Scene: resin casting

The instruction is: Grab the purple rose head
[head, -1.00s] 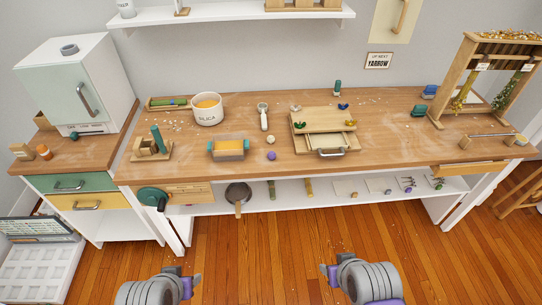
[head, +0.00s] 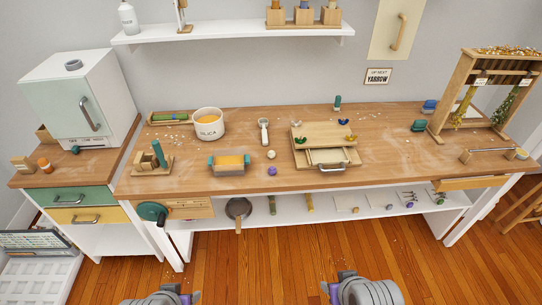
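A small round purple head (head: 272,171) lies on the wooden bench top near its front edge. It is too small to make out petals. My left gripper (head: 191,298) is at the bottom edge of the picture, left of centre, partly cut off. My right gripper (head: 328,291) is at the bottom, right of centre. Both are over the floor, well short of the bench and apart from the purple head. The finger gaps are too unclear to read.
A pale ball (head: 271,155) lies just behind the purple head. A teal-ended mould block (head: 229,164) is to its left, and a wooden press box (head: 327,137) with a metal handle to its right. The wooden floor (head: 250,255) before the bench is clear.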

